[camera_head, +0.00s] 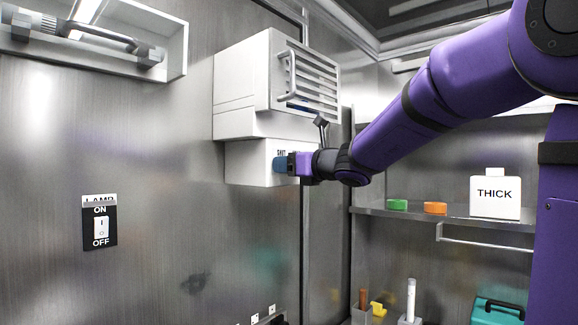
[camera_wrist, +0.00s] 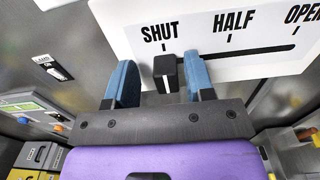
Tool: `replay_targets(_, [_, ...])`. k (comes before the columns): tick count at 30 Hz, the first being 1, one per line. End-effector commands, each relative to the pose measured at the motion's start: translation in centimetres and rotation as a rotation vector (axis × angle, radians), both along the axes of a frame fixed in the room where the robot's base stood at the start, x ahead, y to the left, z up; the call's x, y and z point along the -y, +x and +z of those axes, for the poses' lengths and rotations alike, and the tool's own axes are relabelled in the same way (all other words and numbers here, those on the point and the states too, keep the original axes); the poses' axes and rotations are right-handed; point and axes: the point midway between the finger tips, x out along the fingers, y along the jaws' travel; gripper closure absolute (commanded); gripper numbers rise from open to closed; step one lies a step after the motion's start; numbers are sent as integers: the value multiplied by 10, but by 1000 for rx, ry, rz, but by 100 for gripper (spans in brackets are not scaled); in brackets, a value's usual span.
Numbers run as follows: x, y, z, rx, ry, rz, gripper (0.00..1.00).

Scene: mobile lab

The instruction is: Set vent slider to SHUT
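The vent slider's black knob (camera_wrist: 167,72) is at the left end of its dark slot, below the SHUT mark, in the wrist view. The slider panel (camera_wrist: 235,75) is white, with SHUT, HALF and OPEN printed above the slot. My gripper (camera_wrist: 159,68) has its two blue fingers on either side of the knob, with a gap visible at each side; the right finger is closer. In the head view my gripper (camera_head: 281,164) is at the front of the white box (camera_head: 245,163) under the vent and hides the knob and most of the label.
The louvred vent (camera_head: 312,80) with a handle is above the slider box. A lamp switch (camera_head: 101,228) is on the left wall. A shelf (camera_head: 450,217) at right holds a white THICK bottle (camera_head: 495,195) and green and orange items. The space below the box is clear.

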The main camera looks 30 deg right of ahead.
Motion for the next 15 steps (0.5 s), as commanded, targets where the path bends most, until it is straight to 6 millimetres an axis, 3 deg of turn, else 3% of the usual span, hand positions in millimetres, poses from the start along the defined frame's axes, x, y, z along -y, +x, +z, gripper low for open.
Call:
replay_targets(7, [4,-9,1,1,-1,-3,51])
replay_targets(15, [20,-55,1,3,0,-3,51])
